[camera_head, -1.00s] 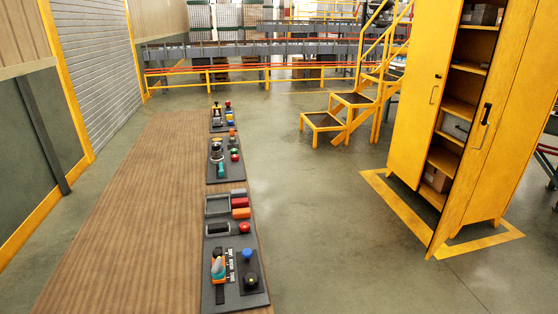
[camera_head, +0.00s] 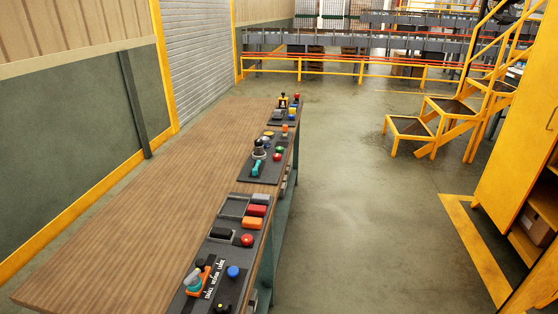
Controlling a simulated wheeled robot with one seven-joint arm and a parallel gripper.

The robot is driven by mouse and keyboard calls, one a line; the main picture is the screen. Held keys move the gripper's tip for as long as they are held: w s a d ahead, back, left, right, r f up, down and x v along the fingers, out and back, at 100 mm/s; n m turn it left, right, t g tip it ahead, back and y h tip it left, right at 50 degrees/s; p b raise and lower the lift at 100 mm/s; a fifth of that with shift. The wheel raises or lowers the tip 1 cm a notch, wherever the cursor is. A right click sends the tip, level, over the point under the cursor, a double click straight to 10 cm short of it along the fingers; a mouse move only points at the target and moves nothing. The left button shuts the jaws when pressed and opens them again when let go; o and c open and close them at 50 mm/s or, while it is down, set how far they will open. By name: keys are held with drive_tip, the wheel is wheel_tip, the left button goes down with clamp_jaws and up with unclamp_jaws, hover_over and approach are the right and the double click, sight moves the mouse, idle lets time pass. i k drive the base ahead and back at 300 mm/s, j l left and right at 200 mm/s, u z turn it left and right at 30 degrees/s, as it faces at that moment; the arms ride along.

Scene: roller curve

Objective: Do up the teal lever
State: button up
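A teal lever-like part (camera_head: 256,167) stands on the middle dark control panel (camera_head: 246,178) along the right edge of the long wooden table (camera_head: 150,190). It looks tilted; its exact position is too small to tell. I cannot tell for certain which of the two is the teal lever. My gripper is not in view.
The nearest panel also holds a blue knob (camera_head: 233,271), a red button (camera_head: 247,239) and red and orange blocks (camera_head: 253,223). A yellow cabinet (camera_head: 520,150) and yellow steps (camera_head: 440,125) stand at right. The grey floor (camera_head: 345,200) right of the table is clear.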

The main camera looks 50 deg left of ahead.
sight(255, 170)
drive_tip(key=i+j+u, duration=0.1)
drive_tip(key=i+u, duration=0.6)
drive_tip(key=i+l+u, duration=0.15)
drive_tip(key=i+u, duration=0.2)
drive_tip(key=i, duration=0.2)
drive_tip(key=i+u, duration=0.35)
drive_tip(key=i, duration=0.15)
drive_tip(key=i+l+u, duration=0.1)
drive_tip(key=i+u, duration=0.2)
drive_tip(key=i, duration=0.2)
drive_tip(key=i+l+u, duration=0.2)
drive_tip(key=i+u, duration=0.3)
drive_tip(key=u, duration=0.3)
drive_tip(key=i+l+u, duration=0.1)
drive_tip(key=u, duration=0.4)
drive_tip(key=i+l+u, duration=0.2)
drive_tip(key=u, duration=0.25)
drive_tip(key=i+l+u, duration=0.1)
drive_tip(key=u, duration=0.4)
drive_tip(key=l+u, duration=0.25)
drive_tip(key=u, duration=0.2)
drive_tip(key=i+l+u, duration=0.15)
drive_tip(key=u, duration=0.35)
drive_tip(key=i+l+u, duration=0.15)
drive_tip(key=u, duration=0.35)
drive_tip(key=l+u, duration=0.3)
drive_tip(key=u, duration=0.2)
drive_tip(key=i, duration=0.05)
